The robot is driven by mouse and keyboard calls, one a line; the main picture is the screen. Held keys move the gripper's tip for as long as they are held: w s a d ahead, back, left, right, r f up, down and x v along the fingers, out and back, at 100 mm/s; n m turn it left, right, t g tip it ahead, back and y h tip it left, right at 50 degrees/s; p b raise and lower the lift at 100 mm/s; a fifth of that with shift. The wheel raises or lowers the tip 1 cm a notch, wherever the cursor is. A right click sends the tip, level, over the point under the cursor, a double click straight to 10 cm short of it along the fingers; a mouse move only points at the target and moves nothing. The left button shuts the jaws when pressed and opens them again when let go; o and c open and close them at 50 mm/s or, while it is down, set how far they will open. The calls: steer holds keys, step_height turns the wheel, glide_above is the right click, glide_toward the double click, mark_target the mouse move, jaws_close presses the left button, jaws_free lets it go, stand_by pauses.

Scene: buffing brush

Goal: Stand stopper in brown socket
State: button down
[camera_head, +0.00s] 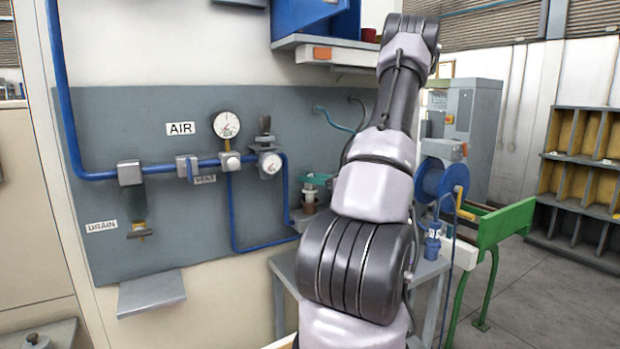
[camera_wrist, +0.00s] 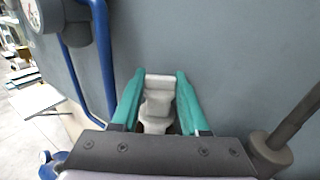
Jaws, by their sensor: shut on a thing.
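My gripper (camera_wrist: 159,84) shows its two teal fingers in the wrist view. They are shut on a pale grey stopper (camera_wrist: 157,106), which lies between them with its wider end toward the fingertips. In the head view my gripper (camera_head: 316,181) is small and partly hidden behind my arm, in front of the grey panel. No brown socket is clear in the wrist view.
The grey panel (camera_head: 150,230) carries blue pipes (camera_head: 100,176), gauges (camera_head: 227,125) and valves left of my gripper. A dark rod (camera_wrist: 297,122) stands at the right of the wrist view. A blue hose reel (camera_head: 437,181) and green stand (camera_head: 505,222) are right of my arm.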

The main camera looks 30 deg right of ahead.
steer(key=shift+f, duration=0.15)
steer(key=shift+f, duration=0.65)
steer(key=shift+c, duration=1.7)
jaws_free()
